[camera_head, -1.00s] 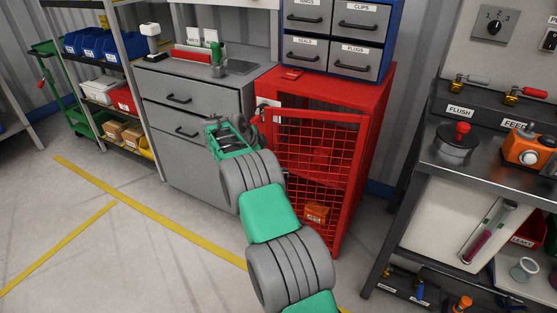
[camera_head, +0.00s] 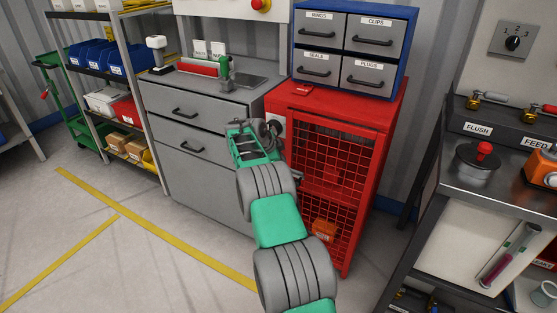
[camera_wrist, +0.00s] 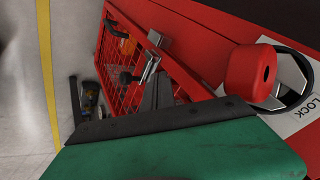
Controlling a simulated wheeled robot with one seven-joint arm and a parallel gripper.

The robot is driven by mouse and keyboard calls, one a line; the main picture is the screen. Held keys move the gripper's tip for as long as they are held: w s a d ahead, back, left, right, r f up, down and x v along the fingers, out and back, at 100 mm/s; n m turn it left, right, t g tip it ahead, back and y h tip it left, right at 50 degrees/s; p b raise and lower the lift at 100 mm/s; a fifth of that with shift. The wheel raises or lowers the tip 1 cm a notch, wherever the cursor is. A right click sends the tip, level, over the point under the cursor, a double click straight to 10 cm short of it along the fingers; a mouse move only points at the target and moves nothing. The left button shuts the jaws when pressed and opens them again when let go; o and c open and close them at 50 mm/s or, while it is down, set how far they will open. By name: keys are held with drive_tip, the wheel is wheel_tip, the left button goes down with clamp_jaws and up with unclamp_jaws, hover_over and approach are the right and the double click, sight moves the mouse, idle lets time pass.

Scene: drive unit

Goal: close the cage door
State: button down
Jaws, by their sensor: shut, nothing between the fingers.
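The red cage (camera_head: 388,130) stands right of the grey drawer cabinet. Its red mesh door (camera_head: 325,165) sits flush or nearly flush with the front; I cannot tell if it is latched. The mesh also shows in the wrist view (camera_wrist: 118,75). My gripper (camera_wrist: 157,88) is shut and empty, in front of the door's left edge. A metal handle (camera_wrist: 150,65) shows by the fingertips; contact is unclear. In the head view my gripper's green body (camera_head: 250,146) hides part of that edge. A red knob (camera_wrist: 250,72) with a black ring sits beside a LOCK label (camera_wrist: 302,108).
An orange item (camera_head: 324,230) shows behind the lower mesh. A blue drawer unit (camera_head: 298,42) stands on the cage. The grey drawer cabinet (camera_head: 195,180) is close on the left, a steel bench (camera_head: 455,181) on the right. Floor at front left is clear.

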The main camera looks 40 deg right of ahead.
drive_tip(key=shift+a, duration=0.1)
drive_tip(key=s+a+r+n+t+y+p, duration=0.1)
drive_tip(key=s+a+r+n+p, duration=0.15)
drive_tip(key=a+r, duration=0.65)
drive_tip(key=s+a+r+n+y+p, duration=0.15)
drive_tip(key=a+r+n, duration=0.25)
drive_tip(key=a+r, duration=0.45)
drive_tip(key=s+a+r+n+p, duration=0.5)
drive_tip(key=s+a+r+n, duration=0.1)
drive_tip(key=s+a+r, duration=0.15)
drive_tip(key=s+a+n+y+p, duration=0.1)
drive_tip(key=s+a+n+p, duration=0.1)
drive_tip(key=s, duration=0.5)
drive_tip(key=s+a+n+y+p, duration=0.2)
drive_tip(key=s+a+n, duration=0.3)
drive_tip(key=s+a, duration=0.2)
drive_tip(key=s+a+f+n+y+p, duration=0.1)
drive_tip(key=s+a+n, duration=0.3)
drive_tip(key=s, duration=0.4)
drive_tip(key=shift+s+a+p, duration=0.15)
drive_tip(key=shift+s+p, duration=0.2)
drive_tip(key=shift+p, duration=0.45)
